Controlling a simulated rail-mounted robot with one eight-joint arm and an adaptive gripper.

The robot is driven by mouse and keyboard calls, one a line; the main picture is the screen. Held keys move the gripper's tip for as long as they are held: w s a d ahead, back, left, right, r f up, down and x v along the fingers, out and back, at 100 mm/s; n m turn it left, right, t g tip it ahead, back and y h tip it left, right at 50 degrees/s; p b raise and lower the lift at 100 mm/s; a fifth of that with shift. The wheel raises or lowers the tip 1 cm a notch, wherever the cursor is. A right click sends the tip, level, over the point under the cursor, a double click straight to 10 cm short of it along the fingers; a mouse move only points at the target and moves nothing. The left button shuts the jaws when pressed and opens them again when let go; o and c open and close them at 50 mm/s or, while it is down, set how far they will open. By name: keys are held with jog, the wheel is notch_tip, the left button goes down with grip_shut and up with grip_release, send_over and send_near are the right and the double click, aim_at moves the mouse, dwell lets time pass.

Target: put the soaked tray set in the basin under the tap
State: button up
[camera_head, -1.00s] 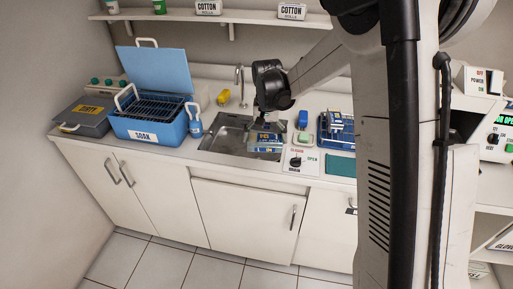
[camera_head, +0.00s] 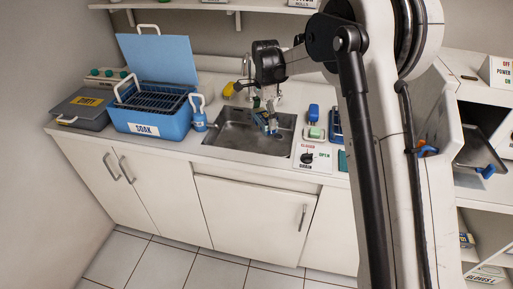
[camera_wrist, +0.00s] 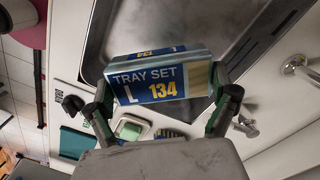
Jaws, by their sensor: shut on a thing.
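My gripper (camera_head: 268,117) is shut on the tray set (camera_wrist: 148,88), a small pack with a blue label reading "TRAY SET L 134". The wrist view shows the pack between my two fingers (camera_wrist: 162,97). In the head view the tray set (camera_head: 271,127) is turned and appears over the back right part of the steel basin (camera_head: 237,137). I cannot tell how high above the basin floor it is. A chrome tap part (camera_wrist: 298,65) shows at the right of the wrist view.
A grey DIRTY box (camera_head: 78,108) is further left. A drain control panel (camera_head: 312,157) and a blue-and-green item (camera_head: 315,122) are right of the basin.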

aim_at(239, 141)
jog(key=w+a+f+m+b, duration=0.25)
jog(key=w+a+m, duration=0.35)
jog(key=a, duration=0.4)
jog(key=shift+m, duration=0.8)
jog(key=shift+s+d+f+b, duration=0.1)
jog(key=shift+s+f, duration=0.1)
jog(key=shift+f, duration=1.3)
jog(key=shift+s+a+f+b, duration=0.1)
jog(key=shift+s+f, duration=0.05)
jog(key=shift+f, duration=1.4)
jog(key=shift+s+d+f+b, duration=0.1)
jog(key=shift+s+f, duration=0.1)
jog(key=shift+f, duration=1.3)
jog(key=shift+f, duration=0.1)
jog(key=shift+f, duration=0.1)
jog(key=o, duration=1.1)
